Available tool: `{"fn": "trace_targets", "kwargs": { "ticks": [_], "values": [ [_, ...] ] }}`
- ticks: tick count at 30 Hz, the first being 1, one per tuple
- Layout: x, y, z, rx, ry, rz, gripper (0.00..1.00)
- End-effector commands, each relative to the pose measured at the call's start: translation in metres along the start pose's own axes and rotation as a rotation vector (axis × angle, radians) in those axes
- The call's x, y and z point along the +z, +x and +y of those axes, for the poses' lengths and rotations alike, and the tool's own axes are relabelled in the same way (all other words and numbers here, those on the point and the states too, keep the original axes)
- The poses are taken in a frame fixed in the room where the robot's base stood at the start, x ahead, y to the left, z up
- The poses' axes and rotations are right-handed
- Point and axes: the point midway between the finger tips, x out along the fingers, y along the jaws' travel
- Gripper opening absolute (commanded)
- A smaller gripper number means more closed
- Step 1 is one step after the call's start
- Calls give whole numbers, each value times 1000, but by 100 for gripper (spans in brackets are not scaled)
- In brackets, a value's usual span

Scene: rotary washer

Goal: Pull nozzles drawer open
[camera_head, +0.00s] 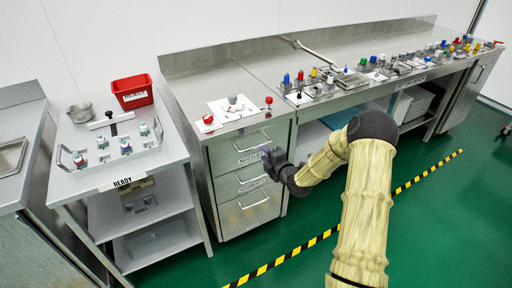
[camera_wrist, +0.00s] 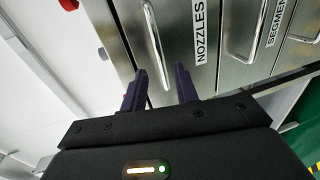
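The nozzles drawer (camera_head: 237,151) is the top drawer of the steel cabinet and looks closed. Its bar handle (camera_wrist: 153,38) and NOZZLES label (camera_wrist: 203,30) show in the wrist view. My gripper (camera_wrist: 161,70) is open, with two dark purple fingers apart and nothing held. In the wrist view the near end of the handle appears between the fingers; I cannot tell whether they touch it or how deep they reach. In the head view my gripper (camera_head: 268,158) is at the right side of the drawer front and hides part of it.
Below are the second drawer (camera_head: 228,185), labelled SEGMENT in the wrist view, and a third drawer (camera_head: 235,218). A table (camera_head: 90,185) with a READY label stands to the left. The counter above holds several small coloured parts.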

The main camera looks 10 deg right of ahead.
Motion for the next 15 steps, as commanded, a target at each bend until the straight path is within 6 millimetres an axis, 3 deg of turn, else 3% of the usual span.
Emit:
{"fn": "trace_targets", "kwargs": {
  "ticks": [9,15],
  "values": [
    [0,50,0,2,2,-1,30],
    [0,71,0,1,2,0,30]
  ]
}}
